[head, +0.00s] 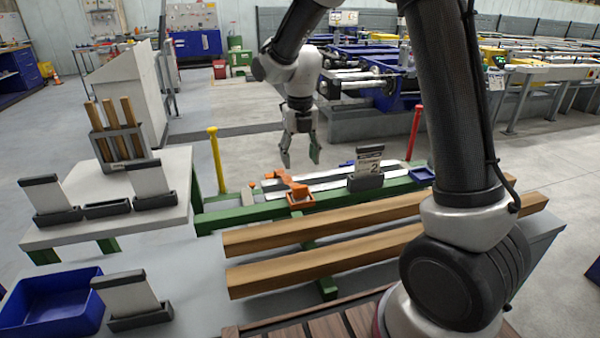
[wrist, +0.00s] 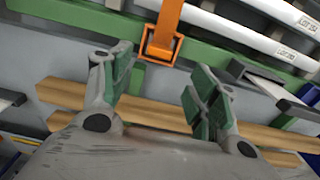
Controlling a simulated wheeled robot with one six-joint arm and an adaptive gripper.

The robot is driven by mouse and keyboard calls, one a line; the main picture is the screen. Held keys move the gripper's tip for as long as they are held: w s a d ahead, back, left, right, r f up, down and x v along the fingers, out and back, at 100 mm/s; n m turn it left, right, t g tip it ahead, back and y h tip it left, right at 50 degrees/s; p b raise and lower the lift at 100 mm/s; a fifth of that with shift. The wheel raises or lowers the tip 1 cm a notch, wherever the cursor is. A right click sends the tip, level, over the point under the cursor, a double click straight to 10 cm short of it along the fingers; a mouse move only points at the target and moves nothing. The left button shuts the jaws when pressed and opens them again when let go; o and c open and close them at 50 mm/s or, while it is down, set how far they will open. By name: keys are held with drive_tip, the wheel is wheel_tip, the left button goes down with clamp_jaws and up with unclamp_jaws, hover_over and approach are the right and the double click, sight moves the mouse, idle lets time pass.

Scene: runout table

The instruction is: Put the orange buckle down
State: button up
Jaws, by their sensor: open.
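The orange buckle (head: 300,191) is at the green rail (head: 240,216), below and apart from my gripper (head: 301,163) in the head view. In the wrist view an orange square frame (wrist: 147,57) with a broad orange strap (wrist: 170,14) running up from it lies at the green rail, beyond the fingertips. My gripper also shows in the wrist view (wrist: 162,72). Its fingers are spread with green pads, and nothing is between them. It hangs pointing down above the rail. Whether the buckle and the square frame are separate pieces is hard to tell.
Two wooden beams (head: 330,262) run in front of the rail. A sign in a dark holder (head: 366,181) stands right of the buckle. A yellow post (head: 216,160) and a red post (head: 414,132) stand at the sides. White bars (wrist: 235,32) lie behind the rail.

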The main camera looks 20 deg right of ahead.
drive_tip(key=s+d+r+m+t, duration=0.2)
drive_tip(key=s+d+r+m, duration=0.95)
drive_tip(key=m, duration=0.65)
drive_tip(key=s+d+r+m+t, duration=0.1)
drive_tip(key=s+m, duration=0.6)
drive_tip(key=m, duration=0.2)
drive_tip(key=s+d+r+m+t, duration=0.1)
drive_tip(key=s+d+r+m, duration=0.1)
drive_tip(key=s+m, duration=0.6)
drive_tip(key=shift+s+d+m, duration=0.2)
drive_tip(key=shift+s+m, duration=0.05)
drive_tip(key=shift+m, duration=0.25)
